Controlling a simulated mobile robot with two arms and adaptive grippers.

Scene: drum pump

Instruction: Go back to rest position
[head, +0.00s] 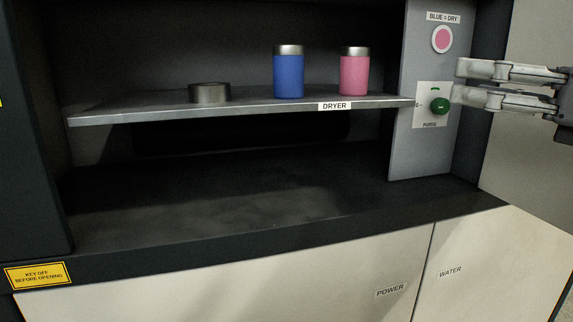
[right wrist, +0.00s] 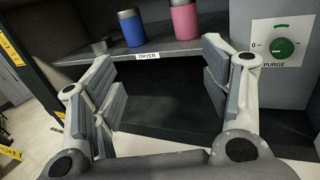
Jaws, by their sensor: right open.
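My right gripper (head: 458,84) is at the right of the head view, in front of the grey panel by the green purge knob (head: 439,106). Its fingers are apart with nothing between them. The right wrist view also shows the gripper (right wrist: 158,85) open and empty, facing the shelf, with the knob (right wrist: 283,47) to the right of its fingers. I cannot tell from the head view whether a finger touches the knob. My left gripper is not in view.
A blue canister (head: 288,75), a pink canister (head: 354,74) and a low metal cup (head: 210,93) stand on the dryer shelf (head: 140,112). A pink round light (head: 442,39) sits above the knob. The dark counter (head: 220,200) below is clear.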

